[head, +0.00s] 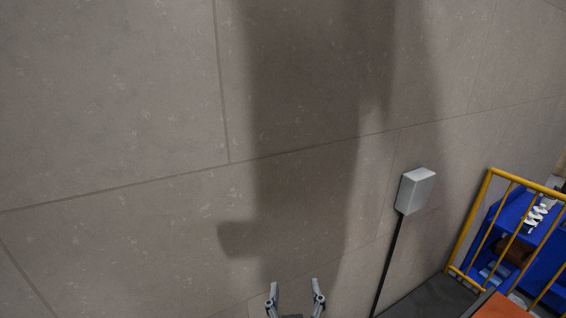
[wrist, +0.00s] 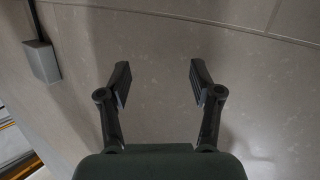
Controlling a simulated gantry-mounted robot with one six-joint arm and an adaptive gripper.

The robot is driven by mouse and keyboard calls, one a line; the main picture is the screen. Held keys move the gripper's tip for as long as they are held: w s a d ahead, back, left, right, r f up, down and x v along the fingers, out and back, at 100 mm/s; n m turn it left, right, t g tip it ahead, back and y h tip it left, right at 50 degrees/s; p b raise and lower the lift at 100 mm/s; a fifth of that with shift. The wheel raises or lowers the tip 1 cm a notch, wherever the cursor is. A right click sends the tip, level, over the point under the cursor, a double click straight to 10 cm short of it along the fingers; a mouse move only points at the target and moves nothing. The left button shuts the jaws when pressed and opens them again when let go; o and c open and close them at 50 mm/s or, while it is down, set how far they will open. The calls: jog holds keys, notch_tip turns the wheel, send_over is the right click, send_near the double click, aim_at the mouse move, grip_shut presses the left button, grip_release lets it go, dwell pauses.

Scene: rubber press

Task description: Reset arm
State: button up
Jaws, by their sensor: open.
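My gripper (head: 296,294) shows at the bottom edge of the head view, its two grey fingers spread apart and pointing up in the picture. In the wrist view my gripper (wrist: 158,84) is open, with nothing between its dark fingers. Only the tiled wall surface lies behind the fingers. The rest of the arm is out of the head view.
A tiled grey-brown wall (head: 110,100) fills most of the head view, with a broad shadow on it. A grey box (head: 415,191) with a dark conduit is on the wall; the box also shows in the wrist view (wrist: 42,62). A yellow railing (head: 470,222) and blue machine (head: 540,240) stand at right.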

jog(key=s+a+r+m+t+y, duration=0.1)
jog(key=s+a+r, duration=0.2)
jog(key=a, duration=0.1)
jog(key=s+f+g, duration=0.4)
jog(key=s+f, duration=0.3)
jog(key=f, duration=0.3)
notch_tip(320, 180, up, 21)
jog(key=s+d+p, duration=0.1)
jog(key=p, duration=2.1)
jog(key=shift+s, duration=0.25)
jog(key=shift+f, duration=0.25)
